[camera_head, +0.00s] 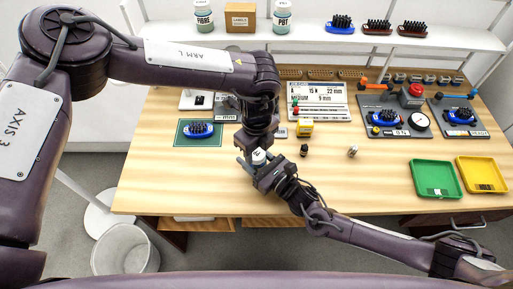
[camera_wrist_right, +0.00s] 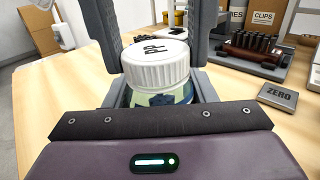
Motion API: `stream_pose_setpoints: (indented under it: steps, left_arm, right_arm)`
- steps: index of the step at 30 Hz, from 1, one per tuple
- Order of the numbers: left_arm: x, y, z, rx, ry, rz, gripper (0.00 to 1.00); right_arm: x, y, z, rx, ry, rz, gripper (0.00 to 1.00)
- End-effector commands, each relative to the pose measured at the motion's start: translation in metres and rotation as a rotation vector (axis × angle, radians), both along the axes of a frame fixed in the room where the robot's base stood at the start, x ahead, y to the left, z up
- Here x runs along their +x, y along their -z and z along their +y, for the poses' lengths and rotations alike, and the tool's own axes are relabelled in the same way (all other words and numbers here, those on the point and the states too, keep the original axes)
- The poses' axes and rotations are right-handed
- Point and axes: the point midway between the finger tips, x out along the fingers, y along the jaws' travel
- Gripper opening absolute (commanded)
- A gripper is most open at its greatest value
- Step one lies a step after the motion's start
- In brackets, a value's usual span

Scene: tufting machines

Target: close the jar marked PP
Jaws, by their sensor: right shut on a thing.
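The jar marked PP (camera_wrist_right: 158,95) stands upright in the right wrist view. It has a white ribbed lid (camera_wrist_right: 156,64) lettered PP on top, and the lid sits over the jar's mouth. My right gripper (camera_head: 259,172) is shut on the jar's body, below the lid. My left gripper (camera_head: 257,150) points down from above. Its two dark fingers come down on either side of the lid in the right wrist view, close to its edge. I cannot tell whether they touch it. The jar's lower part is hidden by my right gripper.
A green mat (camera_head: 184,139) with a blue brush lies to the left. A yellow block (camera_head: 305,127), a small dark bottle (camera_head: 304,150) and a metal piece (camera_head: 352,151) stand to the right. Green (camera_head: 418,186) and yellow trays (camera_head: 498,168) lie far right. A shelf (camera_head: 170,36) runs behind.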

Motion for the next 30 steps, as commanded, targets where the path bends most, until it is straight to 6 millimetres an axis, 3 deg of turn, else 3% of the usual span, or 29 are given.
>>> stream_pose_setpoints:
  steps: [1, 5, 10, 11, 16, 25, 30]
  left_arm:
    - [0.0, 0.0, 0.0, 0.0, 0.0, 0.0, 0.34]
    - [0.0, 0.0, 0.0, 0.0, 0.0, 0.0, 0.16]
    - [0.0, 0.0, 0.0, 0.001, 0.0, 0.001, 0.16]
    - [0.0, 0.0, 0.0, 0.001, 0.0, 0.001, 0.47]
    - [0.0, 0.0, 0.0, 0.0, 0.0, 0.0, 0.68]
    - [0.0, -0.002, 0.0, 0.0, 0.0, 0.0, 0.68]
    - [0.001, -0.022, 0.0, -0.001, 0.0, -0.001, 0.68]
  right_arm:
    - [0.0, 0.0, 0.0, 0.0, 0.0, 0.0, 0.0]
    - [0.0, 0.0, 0.0, 0.0, 0.001, 0.0, 0.0]
    - [0.0, 0.0, 0.0, 0.0, 0.001, 0.0, 0.0]
    - [0.0, 0.0, 0.0, 0.0, 0.001, 0.0, 0.0]
    - [0.0, 0.0, 0.0, 0.0, 0.001, 0.0, 0.0]
    - [0.0, 0.0, 0.0, 0.0, 0.001, 0.0, 0.0]
    - [0.0, 0.0, 0.0, 0.0, 0.001, 0.0, 0.0]
